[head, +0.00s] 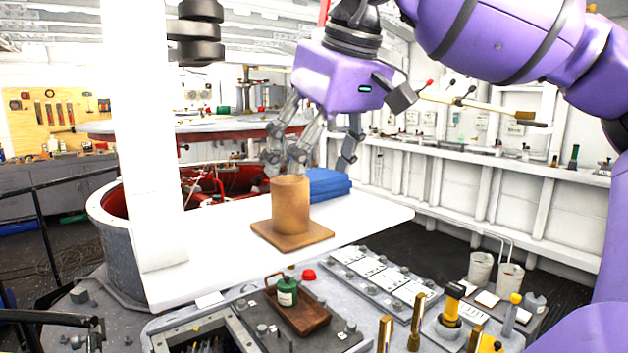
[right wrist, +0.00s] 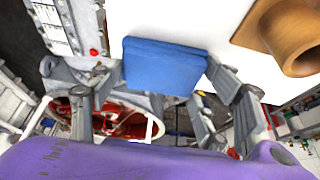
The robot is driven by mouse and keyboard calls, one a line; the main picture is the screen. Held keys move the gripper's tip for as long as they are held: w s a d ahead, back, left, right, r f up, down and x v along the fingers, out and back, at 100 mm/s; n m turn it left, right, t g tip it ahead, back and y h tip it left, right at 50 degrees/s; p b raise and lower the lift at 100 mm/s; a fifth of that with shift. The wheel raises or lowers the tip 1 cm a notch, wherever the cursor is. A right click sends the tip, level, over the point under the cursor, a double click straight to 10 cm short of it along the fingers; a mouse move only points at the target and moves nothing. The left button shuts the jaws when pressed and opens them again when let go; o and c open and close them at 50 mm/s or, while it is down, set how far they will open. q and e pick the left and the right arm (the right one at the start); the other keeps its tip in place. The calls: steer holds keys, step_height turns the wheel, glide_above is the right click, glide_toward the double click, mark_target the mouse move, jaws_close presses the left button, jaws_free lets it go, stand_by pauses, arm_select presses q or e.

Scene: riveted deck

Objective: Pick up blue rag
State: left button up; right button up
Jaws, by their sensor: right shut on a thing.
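The blue rag (head: 330,186) is a folded, block-like stack on the white table (head: 215,262), partly hidden behind a brown cylinder in the head view. My right gripper (head: 318,166) comes down from above with its fingers around the rag. In the right wrist view the rag (right wrist: 163,66) sits between the fingertips (right wrist: 165,82), and the gripper is shut on it. I cannot tell whether the rag is clear of the tabletop. My left gripper is not in view.
A brown cylinder (head: 290,205) on a square brown base (head: 292,236) stands close in front of the rag. A white post (head: 150,130) rises at the table's left. A console with a green bottle (head: 287,291) lies in front. The table's right end is clear.

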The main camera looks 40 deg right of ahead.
mark_target(309, 172)
steer(key=shift+w+r, duration=0.1)
steer(key=shift+r, duration=0.3)
step_height(309, 172, up, 2)
steer(key=shift+r+b, duration=0.2)
steer(key=shift+b, duration=0.5)
arm_select(q)
steer(key=p, duration=0.1)
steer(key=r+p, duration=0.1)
steer(key=p, duration=0.1)
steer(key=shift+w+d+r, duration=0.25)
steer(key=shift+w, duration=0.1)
arm_select(e)
steer(key=s+d+r, duration=0.2)
steer(key=s+r, duration=0.7)
steer(key=s, duration=0.5)
steer(key=shift+r, duration=0.4)
